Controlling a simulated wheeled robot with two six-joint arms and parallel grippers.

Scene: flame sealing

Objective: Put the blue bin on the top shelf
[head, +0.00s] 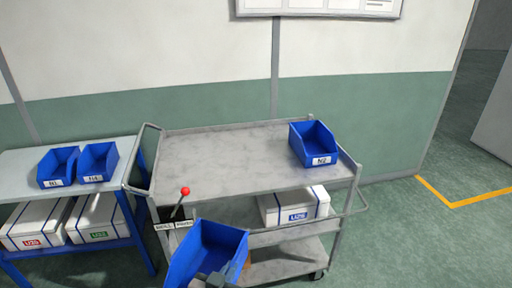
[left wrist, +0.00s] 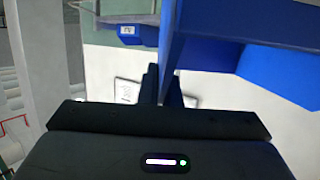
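A blue bin (head: 219,243) is at the bottom middle of the head view, tilted, in front of the grey cart's left half. My left gripper (head: 215,281) is at its near lower side; only a dark part of it shows there. In the left wrist view the bin (left wrist: 280,70) fills the upper right, and the fingers of my left gripper (left wrist: 163,88) are close together on its wall edge. The cart's top shelf (head: 225,160) is bare except for another blue bin (head: 315,146) labelled N2 at its right end. My right gripper is not in view.
A red-knobbed lever (head: 185,191) stands at the cart's front left. A white box (head: 293,206) sits on the cart's middle shelf. At left, a blue-framed table (head: 122,152) holds two blue bins (head: 78,163), with white boxes (head: 97,217) below. The wall is behind the cart.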

